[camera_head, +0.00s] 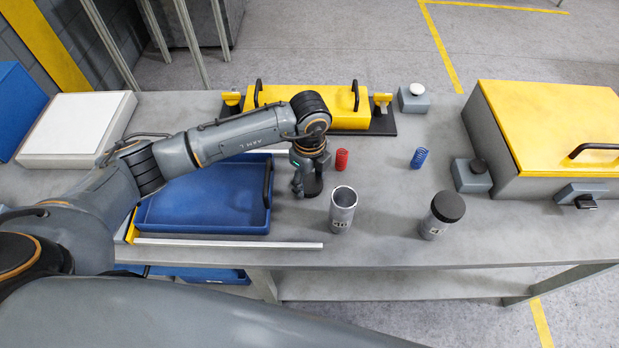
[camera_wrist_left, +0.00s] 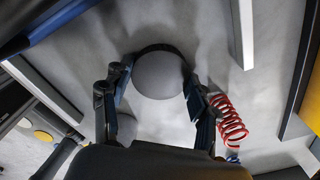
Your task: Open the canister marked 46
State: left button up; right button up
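A grey canister (camera_head: 342,212) stands upright and uncovered near the table's front; its label is partly legible and its second digit is unclear. A second canister (camera_head: 434,224) with a black lid (camera_head: 448,206) stands to its right; a 4 shows on its label. My left gripper (camera_head: 309,184) is just left of and behind the uncovered canister, pointing down, with a dark round lid between its fingers. In the left wrist view, the fingers lie against both sides of this lid (camera_wrist_left: 160,75), which has a pale face and dark rim. My right gripper is not in view.
A red spring (camera_head: 342,160) stands close to the gripper, a blue spring (camera_head: 418,158) farther right. A blue tray (camera_head: 200,226) lies left, with a white bar (camera_head: 230,244) in front. A yellow-lidded box (camera_head: 555,120) stands right. The table between the springs is clear.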

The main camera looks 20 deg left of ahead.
aim_at(310, 183)
pick_arm(q)
jog(key=o, duration=0.4)
jog(key=shift+c, duration=0.2)
jog(key=shift+r, duration=0.65)
notch_tip(310, 183, up, 11)
jog(key=b, duration=0.1)
jog(key=shift+b, duration=0.4)
